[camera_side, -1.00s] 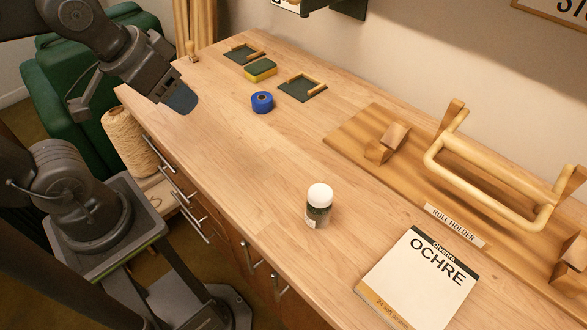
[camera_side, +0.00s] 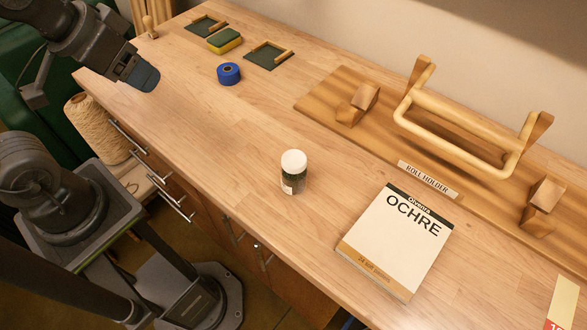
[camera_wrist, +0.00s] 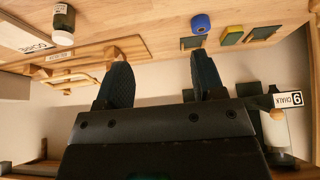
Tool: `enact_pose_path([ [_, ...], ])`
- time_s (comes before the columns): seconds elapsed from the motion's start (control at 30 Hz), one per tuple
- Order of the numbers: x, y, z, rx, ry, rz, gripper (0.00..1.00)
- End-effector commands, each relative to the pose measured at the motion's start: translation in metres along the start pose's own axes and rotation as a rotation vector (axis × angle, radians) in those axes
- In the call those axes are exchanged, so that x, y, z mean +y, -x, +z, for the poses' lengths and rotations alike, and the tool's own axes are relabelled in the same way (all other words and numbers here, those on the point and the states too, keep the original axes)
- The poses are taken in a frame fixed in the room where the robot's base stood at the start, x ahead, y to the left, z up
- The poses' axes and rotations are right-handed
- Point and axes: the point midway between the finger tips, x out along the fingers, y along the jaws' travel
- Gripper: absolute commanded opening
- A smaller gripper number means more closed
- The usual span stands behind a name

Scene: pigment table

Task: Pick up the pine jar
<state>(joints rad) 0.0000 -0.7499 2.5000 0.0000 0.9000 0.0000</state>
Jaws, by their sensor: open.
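The jar (camera_side: 293,173) stands upright on the wooden table (camera_side: 215,130), near its front edge. It has a white lid and a dark green body with a pale label. It also shows at the top left of the wrist view (camera_wrist: 62,22). My gripper (camera_side: 148,80) is above the table's left part, well to the left of the jar and apart from it. In the wrist view, the two dark fingers (camera_wrist: 161,78) are spread apart with nothing between them.
A blue tape roll (camera_side: 229,74), a green and yellow sponge (camera_side: 224,41) and small dark trays (camera_side: 268,55) lie at the back left. A wooden roll holder (camera_side: 320,98) is behind the jar. An OCHRE packet (camera_side: 395,240) lies right of it. The table left of the jar is clear.

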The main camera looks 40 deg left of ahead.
Motion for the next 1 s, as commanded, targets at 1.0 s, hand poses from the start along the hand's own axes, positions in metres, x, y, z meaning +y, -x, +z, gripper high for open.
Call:
enact_pose_path([
  [1.0,0.145,-0.042,-0.084,-0.283,-1.228,0.280,0.79],
])
